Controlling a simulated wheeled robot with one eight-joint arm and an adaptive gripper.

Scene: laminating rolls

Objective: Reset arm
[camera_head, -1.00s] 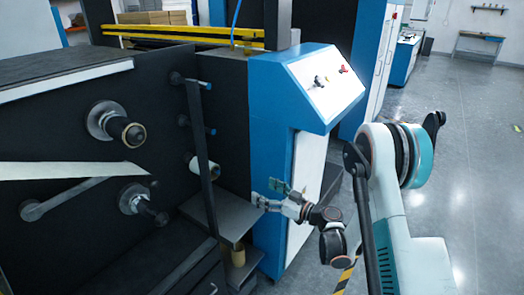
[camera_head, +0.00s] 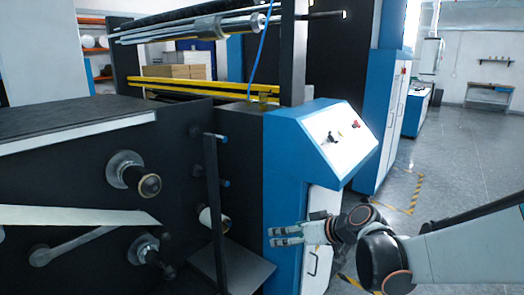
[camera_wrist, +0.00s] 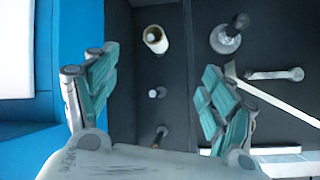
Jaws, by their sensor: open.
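My gripper (camera_head: 271,236) is open and empty in the head view, in front of the blue side of the machine and pointing left toward its dark panel. My arm reaches in from the right edge. In the wrist view, the two green-padded fingers of my gripper (camera_wrist: 165,75) stand wide apart with nothing between them. Beyond them is the dark panel with a white roll (camera_wrist: 155,40) on a spindle, which also shows in the head view (camera_head: 211,219). No contact between gripper and machine is visible.
The blue cabinet (camera_head: 285,160) has a sloped control panel (camera_head: 341,135). Spindles (camera_head: 130,176) and a white web (camera_head: 70,216) are at left. A grey shelf (camera_head: 235,265) juts out below the roll. Open grey floor (camera_head: 465,165) lies to the right.

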